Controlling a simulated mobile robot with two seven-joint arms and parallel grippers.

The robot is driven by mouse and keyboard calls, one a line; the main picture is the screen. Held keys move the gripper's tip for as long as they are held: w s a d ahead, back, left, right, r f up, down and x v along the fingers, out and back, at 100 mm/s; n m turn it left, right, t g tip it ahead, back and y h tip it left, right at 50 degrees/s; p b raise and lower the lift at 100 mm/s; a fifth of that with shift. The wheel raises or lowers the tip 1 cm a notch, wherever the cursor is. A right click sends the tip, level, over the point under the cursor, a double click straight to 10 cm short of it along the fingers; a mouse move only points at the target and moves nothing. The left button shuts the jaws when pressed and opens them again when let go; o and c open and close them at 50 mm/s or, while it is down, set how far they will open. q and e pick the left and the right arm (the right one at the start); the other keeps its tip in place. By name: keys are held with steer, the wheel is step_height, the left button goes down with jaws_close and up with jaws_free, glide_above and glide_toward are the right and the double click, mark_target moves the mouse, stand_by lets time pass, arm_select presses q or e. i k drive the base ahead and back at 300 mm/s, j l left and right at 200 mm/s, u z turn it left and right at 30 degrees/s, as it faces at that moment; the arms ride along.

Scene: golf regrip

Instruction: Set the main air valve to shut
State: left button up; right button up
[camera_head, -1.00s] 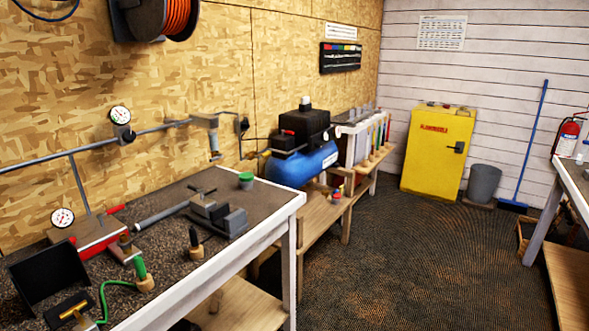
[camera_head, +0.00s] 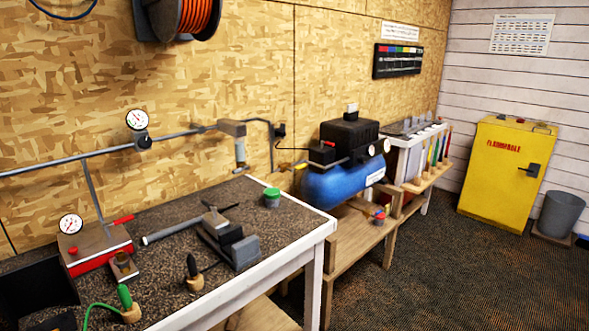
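A grey air pipe (camera_head: 75,161) runs along the wooden wall, with a round gauge (camera_head: 137,120) and a grey filter unit (camera_head: 235,138) on it. It bends down at its right end near the blue compressor (camera_head: 338,186). A small yellow part (camera_head: 300,166) shows at the compressor's left end. A red lever (camera_head: 123,219) stands out beside a red-based box (camera_head: 98,250) with a second gauge (camera_head: 71,224). I cannot tell which part is the main air valve or how it is set. Neither of my grippers is in view.
A dark-topped bench (camera_head: 328,228) with a white edge fills the lower left and carries a vise (camera_head: 226,238) and a green-lidded pot (camera_head: 271,197). The compressor stands on a low wooden bench (camera_head: 346,246). A yellow cabinet (camera_head: 507,166) stands at the back right. Dark floor (camera_head: 430,280) is clear at right.

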mark_target(303, 167)
steer(key=i+l+u, duration=0.2)
steer(key=i, duration=0.2)
steer(key=i+l+u, duration=0.2)
steer(key=i+l, duration=0.15)
steer(key=i+l+u, duration=0.15)
steer(key=i+l, duration=0.2)
steer(key=i+l+u, duration=0.2)
steer(key=l, duration=0.25)
steer(key=i+l+u, duration=0.2)
steer(key=i+l, duration=0.2)
steer(key=i+l+u, duration=0.2)
steer(key=l, duration=0.4)
steer(key=i, duration=0.05)
